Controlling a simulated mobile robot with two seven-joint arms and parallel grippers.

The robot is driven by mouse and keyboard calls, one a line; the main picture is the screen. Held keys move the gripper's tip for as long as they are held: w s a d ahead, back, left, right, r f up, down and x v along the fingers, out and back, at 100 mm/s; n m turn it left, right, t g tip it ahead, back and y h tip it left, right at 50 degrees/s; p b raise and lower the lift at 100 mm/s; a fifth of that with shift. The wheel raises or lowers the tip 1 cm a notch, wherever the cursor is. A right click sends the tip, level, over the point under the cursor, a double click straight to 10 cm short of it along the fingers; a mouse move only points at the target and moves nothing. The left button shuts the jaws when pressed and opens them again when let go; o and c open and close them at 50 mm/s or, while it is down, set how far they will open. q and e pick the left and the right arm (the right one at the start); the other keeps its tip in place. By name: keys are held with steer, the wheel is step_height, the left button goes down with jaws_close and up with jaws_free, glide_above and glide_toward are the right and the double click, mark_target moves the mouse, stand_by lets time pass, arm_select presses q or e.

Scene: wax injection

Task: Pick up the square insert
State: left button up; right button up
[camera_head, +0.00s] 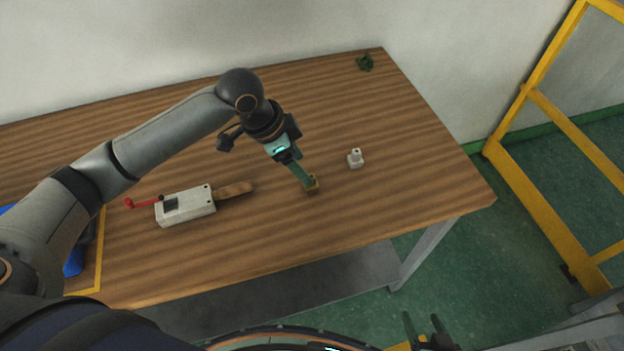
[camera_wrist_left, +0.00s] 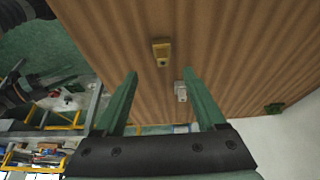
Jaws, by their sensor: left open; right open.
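A small brass-coloured square block (camera_head: 313,188), which looks like the square insert, sits on the wooden table right of the middle. In the left wrist view the block (camera_wrist_left: 161,50) shows a dark hole and lies past the fingertips, not between the fingers. My left gripper (camera_head: 306,180) is open and empty, pointing down toward the block and partly covering it in the head view. In the left wrist view its green fingers (camera_wrist_left: 160,76) are spread apart. My right gripper (camera_head: 424,328) is open and empty, off the table's front edge.
A small whitish piece (camera_head: 355,159) stands right of the block, and a dark green piece (camera_head: 365,62) is near the back corner. A pale box (camera_head: 187,207) with a red handle and a brown piece (camera_head: 234,190) lie to the left.

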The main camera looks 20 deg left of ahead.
arm_select(q)
steer(key=x, duration=0.8)
steer(key=shift+w+a, duration=0.15)
steer(key=shift+a, duration=0.15)
jaws_close()
stand_by(0.4)
